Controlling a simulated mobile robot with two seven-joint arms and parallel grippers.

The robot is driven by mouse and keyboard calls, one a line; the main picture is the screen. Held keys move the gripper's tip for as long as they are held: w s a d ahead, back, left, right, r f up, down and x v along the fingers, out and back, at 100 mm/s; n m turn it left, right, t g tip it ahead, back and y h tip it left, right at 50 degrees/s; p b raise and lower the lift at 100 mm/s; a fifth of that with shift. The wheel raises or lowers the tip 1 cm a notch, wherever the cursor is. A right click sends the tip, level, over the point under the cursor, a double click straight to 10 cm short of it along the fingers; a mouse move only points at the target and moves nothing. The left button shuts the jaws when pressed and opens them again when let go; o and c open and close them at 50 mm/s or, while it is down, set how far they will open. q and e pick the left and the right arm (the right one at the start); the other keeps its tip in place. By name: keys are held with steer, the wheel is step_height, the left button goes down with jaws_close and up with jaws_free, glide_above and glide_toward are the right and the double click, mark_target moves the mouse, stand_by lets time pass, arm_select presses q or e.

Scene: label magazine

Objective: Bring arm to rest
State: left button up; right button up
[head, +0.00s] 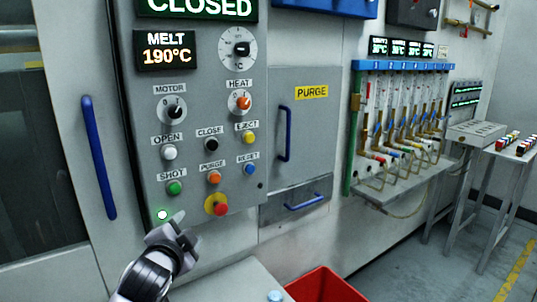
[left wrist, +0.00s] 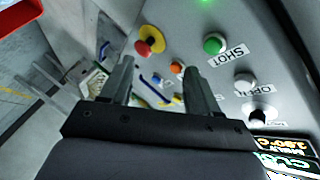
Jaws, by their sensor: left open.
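My left gripper (head: 174,224) is in front of the lower edge of the grey control panel (head: 228,125), just below the green SHOT button (head: 174,187). In the left wrist view its two fingers stand apart with nothing between them, so the gripper (left wrist: 161,78) is open and empty. Beyond the fingers the panel shows tilted, with the green SHOT button (left wrist: 214,44), the red and yellow emergency knob (left wrist: 150,41) and the white OPEN button (left wrist: 245,83). I cannot tell the exact gap to the panel. My right gripper is in neither view.
A PURGE door (head: 303,120) with a blue handle is right of the panel, and a blue bar handle (head: 98,158) is left. A red bin (head: 325,287) stands below. Flow tubes (head: 402,110) and a metal stand (head: 485,180) are farther right. Floor beyond the bin is clear.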

arm_select(q)
steer(key=s+f+n+g+h, duration=0.1)
steer(key=s+f+n, duration=0.1)
steer(key=s+f, duration=0.55)
steer(key=s+f+n+g+h, duration=0.15)
steer(key=s+f, duration=0.35)
steer(key=f, duration=0.6)
steer(key=s+a+f+n+g, duration=0.1)
steer(key=s+f+n, duration=0.2)
steer(key=s, duration=0.6)
steer(key=s+a+f+n+g, duration=0.1)
steer(key=s+f+n, duration=0.2)
steer(key=s+f, duration=0.4)
steer(key=s, duration=0.3)
steer(key=shift+f, duration=0.3)
